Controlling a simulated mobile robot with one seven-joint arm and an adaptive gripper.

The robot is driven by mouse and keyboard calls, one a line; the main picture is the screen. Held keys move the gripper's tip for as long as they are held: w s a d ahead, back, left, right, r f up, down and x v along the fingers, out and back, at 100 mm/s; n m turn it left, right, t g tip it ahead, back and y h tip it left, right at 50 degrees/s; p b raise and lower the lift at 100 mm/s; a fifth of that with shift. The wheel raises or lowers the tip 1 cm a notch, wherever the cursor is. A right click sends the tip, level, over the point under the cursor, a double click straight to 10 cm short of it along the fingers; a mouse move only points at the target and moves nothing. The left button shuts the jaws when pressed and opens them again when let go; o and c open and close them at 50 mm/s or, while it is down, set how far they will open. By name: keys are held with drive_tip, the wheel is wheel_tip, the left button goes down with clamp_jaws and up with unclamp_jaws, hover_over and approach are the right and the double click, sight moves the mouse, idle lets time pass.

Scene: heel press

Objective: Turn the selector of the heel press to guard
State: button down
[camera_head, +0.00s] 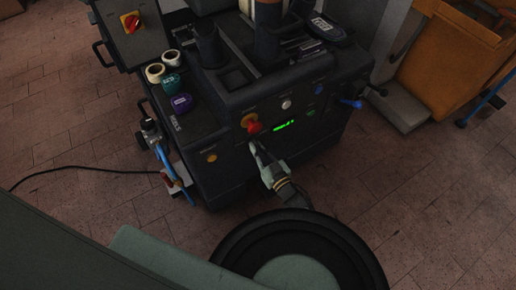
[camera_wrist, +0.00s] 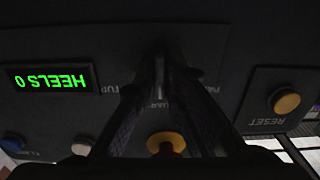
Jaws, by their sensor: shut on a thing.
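The heel press (camera_head: 225,135) is a dark machine with a sloped front panel. My gripper (camera_head: 256,148) is at that panel, just below the red emergency button (camera_head: 254,127) in the head view. In the wrist view, which shows the panel upside down, my gripper (camera_wrist: 161,88) is shut on the selector (camera_wrist: 160,70). The selector is dark and narrow, mostly hidden between the fingers. Labels beside it are partly covered; parts of "SETUP" and "GUARD" show. I cannot tell exactly which label the selector points at.
A green display (camera_wrist: 51,79) reads "HEELS 0". A yellow reset button (camera_wrist: 285,101), a white button (camera_head: 286,104) and a blue button (camera_head: 319,89) are on the panel. An orange cart (camera_head: 450,55) stands at the right.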

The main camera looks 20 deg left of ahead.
drive_tip(key=c, duration=1.7)
unclamp_jaws()
drive_tip(key=shift+o, duration=0.2)
drive_tip(key=shift+d, duration=0.15)
drive_tip(key=v, duration=1.1)
drive_tip(key=shift+s+d, duration=0.25)
drive_tip(key=shift+s, duration=0.1)
